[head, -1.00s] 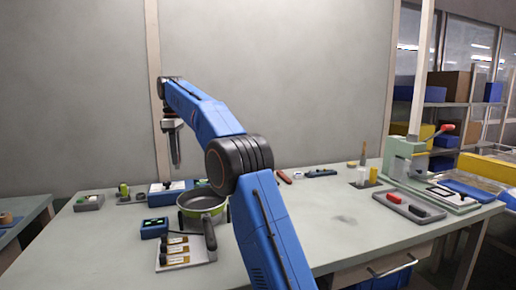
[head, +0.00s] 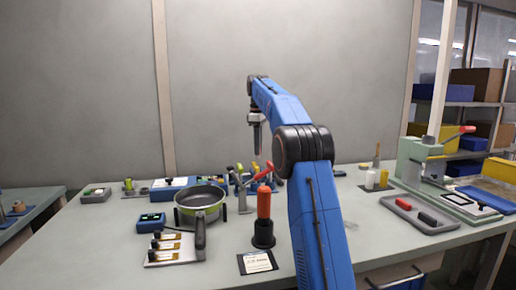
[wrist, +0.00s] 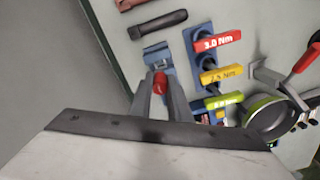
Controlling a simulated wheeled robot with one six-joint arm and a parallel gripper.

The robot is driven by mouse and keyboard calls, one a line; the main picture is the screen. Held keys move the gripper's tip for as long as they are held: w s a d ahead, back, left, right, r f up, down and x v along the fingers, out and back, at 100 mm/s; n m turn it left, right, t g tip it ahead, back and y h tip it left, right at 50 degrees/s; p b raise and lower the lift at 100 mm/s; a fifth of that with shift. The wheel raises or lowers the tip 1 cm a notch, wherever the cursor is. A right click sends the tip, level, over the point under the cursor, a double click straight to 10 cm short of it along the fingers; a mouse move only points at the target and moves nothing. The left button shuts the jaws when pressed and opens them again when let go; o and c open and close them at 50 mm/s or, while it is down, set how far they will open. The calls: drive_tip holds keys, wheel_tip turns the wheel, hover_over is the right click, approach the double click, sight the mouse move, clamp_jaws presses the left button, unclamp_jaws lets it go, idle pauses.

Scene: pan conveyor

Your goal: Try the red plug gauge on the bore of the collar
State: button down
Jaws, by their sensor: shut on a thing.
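My gripper (head: 256,148) is raised over the back of the bench and points down. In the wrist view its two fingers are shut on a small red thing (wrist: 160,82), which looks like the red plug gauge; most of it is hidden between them. I cannot pick out the collar for certain.
A green-rimmed pan (head: 200,197) and a red-levered clamp (head: 262,172) stand nearby. The wrist view shows torque drivers with red, yellow and green handles (wrist: 219,73). A grey tray (head: 440,229) and a green press (head: 410,165) are at the right. The front bench is partly clear.

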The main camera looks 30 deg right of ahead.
drive_tip(key=shift+f, duration=0.15)
drive_tip(key=shift+f, duration=1.6)
drive_tip(key=shift+f, duration=1.75)
idle(1.3)
drive_tip(key=shift+r, duration=0.15)
idle(0.6)
drive_tip(key=shift+r, duration=3.35)
drive_tip(key=shift+a, duration=0.1)
